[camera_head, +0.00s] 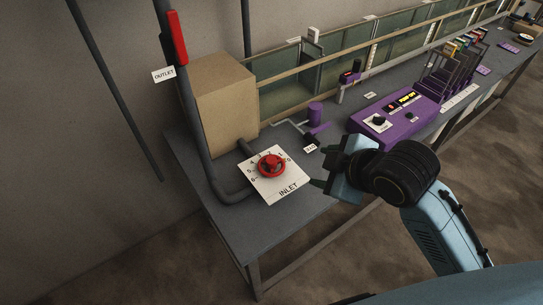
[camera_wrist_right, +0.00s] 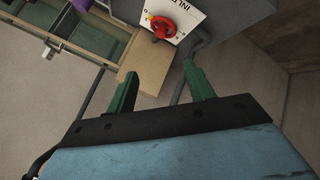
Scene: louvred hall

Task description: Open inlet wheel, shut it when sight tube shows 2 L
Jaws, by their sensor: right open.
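The red inlet wheel (camera_head: 270,164) sits on a white dial plate (camera_head: 288,193) marked INLET, at the near left end of the grey table. The wheel also shows at the top of the right wrist view (camera_wrist_right: 161,28). My right gripper (camera_head: 321,165) is to the right of the wheel, apart from it. Its two green fingers (camera_wrist_right: 162,88) are spread with nothing between them. I cannot make out a sight tube or its level for certain. My left gripper is out of the head view.
A tan box (camera_head: 226,100) and grey pipes stand behind the wheel. A red OUTLET handle (camera_head: 177,38) is on the upright pipe. A long glass-sided channel (camera_head: 345,62) runs along the back. A purple pump unit (camera_head: 400,117) stands right of the gripper.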

